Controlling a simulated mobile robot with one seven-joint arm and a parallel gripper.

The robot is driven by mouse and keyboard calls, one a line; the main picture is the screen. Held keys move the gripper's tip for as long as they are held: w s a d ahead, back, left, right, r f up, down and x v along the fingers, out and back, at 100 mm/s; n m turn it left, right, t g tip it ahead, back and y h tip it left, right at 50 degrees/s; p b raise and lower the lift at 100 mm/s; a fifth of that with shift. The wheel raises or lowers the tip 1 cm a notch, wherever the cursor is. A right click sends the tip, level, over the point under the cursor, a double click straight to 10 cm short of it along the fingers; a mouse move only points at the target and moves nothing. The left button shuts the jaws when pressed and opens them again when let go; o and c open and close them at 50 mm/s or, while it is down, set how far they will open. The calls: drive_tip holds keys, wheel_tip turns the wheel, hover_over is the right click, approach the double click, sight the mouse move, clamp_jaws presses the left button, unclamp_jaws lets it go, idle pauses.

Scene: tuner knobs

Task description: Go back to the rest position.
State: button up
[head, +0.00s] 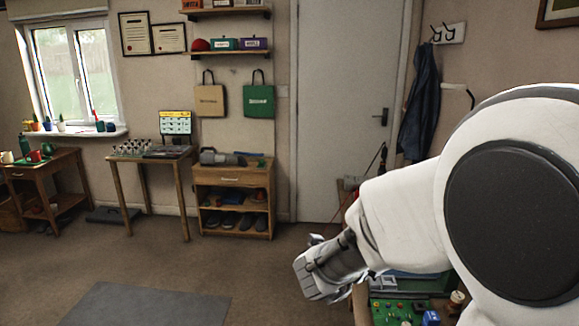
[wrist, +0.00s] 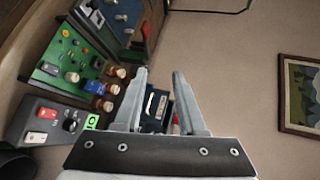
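My gripper (wrist: 160,72) shows in the wrist view with its two grey fingers apart and nothing held between them. A dark blue box with a label (wrist: 156,108) shows in the gap, behind the fingers. A green circuit board (wrist: 75,52) with a blue part and several brown-and-white round knobs is to the left of the fingers, apart from them. A grey panel (wrist: 42,133) with switches and a black knob is below it. In the head view, my gripper (head: 309,276) is at the end of my white arm, left of the green board (head: 392,311), which my arm partly hides.
A wooden shelf unit (head: 232,177), a small table (head: 148,158) and a red-brown stand (head: 44,170) line the far wall. A grey door (head: 345,100) is behind my arm. The floor (head: 250,270) to the left is open, with a grey mat (head: 145,305).

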drive_tip(key=w+a+r+n+t+y+p, duration=0.1)
drive_tip(key=a+r+n+t+y, duration=0.2)
drive_tip(key=a+r+n+y, duration=0.5)
drive_tip(key=s+a+r+n+g+y+p, duration=0.15)
drive_tip(key=s+a+n+y, duration=0.35)
drive_tip(key=n, duration=0.5)
drive_tip(key=s+d+f+n+g+h+p, duration=0.1)
drive_tip(key=s+d+n+g, duration=0.1)
drive_tip(key=s+n, duration=0.3)
drive_tip(key=s+d+f+n+g+h+p, duration=0.1)
drive_tip(key=s+d+n+g, duration=0.2)
drive_tip(key=s, duration=1.1)
drive_tip(key=shift+s+d+n+g+h, duration=0.25)
drive_tip(key=shift+d+n+g+h, duration=0.15)
drive_tip(key=shift+d+n, duration=0.6)
